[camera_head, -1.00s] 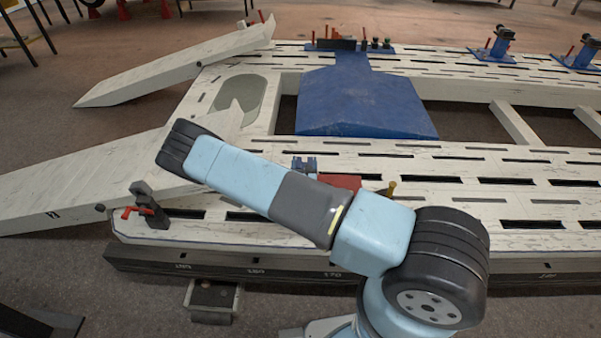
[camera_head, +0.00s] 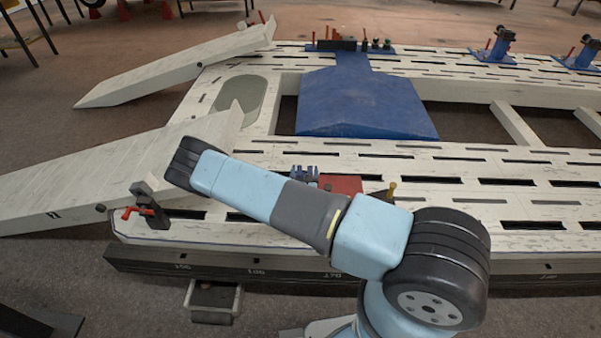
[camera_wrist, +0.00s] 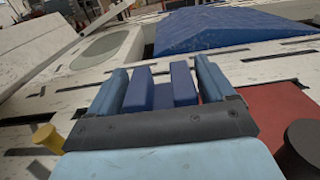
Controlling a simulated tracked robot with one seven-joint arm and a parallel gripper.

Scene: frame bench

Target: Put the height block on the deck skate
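The height block appears to be the dark blue piece with two upright prongs (camera_wrist: 183,83). In the wrist view it sits between the two lighter blue fingers of my gripper (camera_wrist: 163,88), which look closed against its sides. In the head view its prongs (camera_head: 304,173) show just above my arm, which hides the rest of the gripper. A flat red plate (camera_wrist: 272,115), which looks like the deck skate, lies on the slotted deck behind and to the right of the fingers. It also shows in the head view (camera_head: 340,184). The block's underside is hidden.
A black round knob (camera_wrist: 304,146) stands at the right and a yellow peg (camera_wrist: 47,138) at the left. A blue wedge (camera_head: 362,102) lies across the frame opening. A red-handled clamp (camera_head: 148,207) stands at the deck's near left corner. White ramps lean at the left.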

